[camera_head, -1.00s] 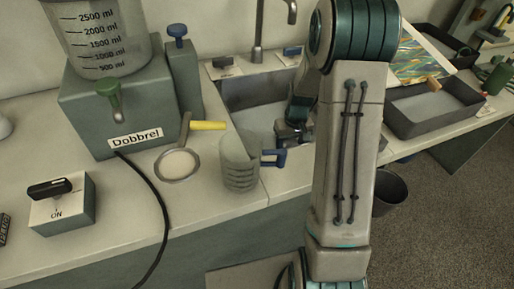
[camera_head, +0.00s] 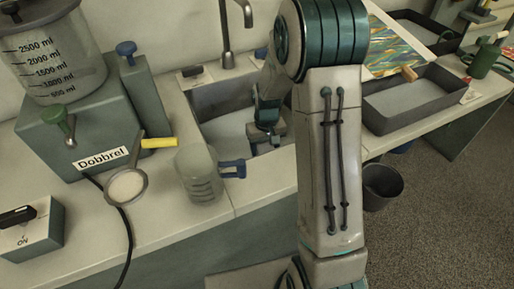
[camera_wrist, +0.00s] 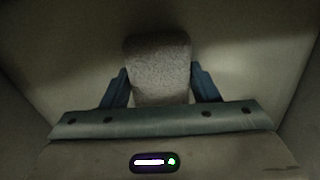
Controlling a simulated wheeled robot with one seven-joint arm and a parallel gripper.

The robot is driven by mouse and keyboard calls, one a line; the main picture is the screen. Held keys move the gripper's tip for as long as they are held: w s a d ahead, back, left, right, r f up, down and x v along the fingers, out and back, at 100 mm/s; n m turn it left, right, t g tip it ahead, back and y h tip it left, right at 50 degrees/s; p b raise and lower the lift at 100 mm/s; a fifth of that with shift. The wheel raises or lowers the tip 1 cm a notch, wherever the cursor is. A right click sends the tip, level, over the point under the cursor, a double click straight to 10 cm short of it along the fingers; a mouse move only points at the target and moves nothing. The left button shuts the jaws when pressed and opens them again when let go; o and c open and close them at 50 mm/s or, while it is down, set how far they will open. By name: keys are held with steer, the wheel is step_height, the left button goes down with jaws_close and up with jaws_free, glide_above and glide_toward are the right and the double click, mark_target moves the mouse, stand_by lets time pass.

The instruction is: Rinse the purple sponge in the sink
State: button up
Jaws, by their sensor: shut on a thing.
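In the wrist view a pale greyish, rough-textured block, which I take to be the sponge (camera_wrist: 157,60), sits between the two blue fingers of my gripper (camera_wrist: 160,72). Its purple colour does not show in this dim light. The fingers touch it on both sides. In the head view my gripper (camera_head: 265,118) is down inside the sink (camera_head: 208,104), near its right part, partly hidden by my arm. The sponge cannot be made out there. The tap (camera_head: 226,45) stands at the sink's back edge; no water is visible.
A green dispenser (camera_head: 60,135) is farther left. A dark tray (camera_head: 437,110) lies to the right. A bin (camera_head: 382,188) stands on the floor.

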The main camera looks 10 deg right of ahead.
steer(key=shift+h, duration=0.3)
steer(key=a, duration=0.1)
steer(key=a+r+p, duration=0.1)
steer(key=a+r, duration=0.1)
steer(key=a, duration=0.1)
steer(key=shift+r+p, duration=0.25)
steer(key=shift+p, duration=0.05)
steer(key=shift+d+r+p, duration=0.5)
steer(key=shift+d+r, duration=0.1)
steer(key=shift+d, duration=0.35)
steer(key=shift+d+r, duration=0.15)
steer(key=shift+r, duration=0.15)
steer(key=shift+a+r+p, duration=0.6)
steer(key=shift+r+p, duration=0.1)
steer(key=shift+d+r+p, duration=0.25)
steer(key=shift+r+p, duration=0.2)
steer(key=shift+r, duration=0.2)
step_height(320, 180, up, 10)
steer(key=p, duration=0.7)
steer(key=shift+r, duration=0.2)
steer(key=shift+a, duration=0.1)
step_height(320, 180, up, 5)
steer(key=p, duration=0.3)
steer(key=shift+p, duration=0.3)
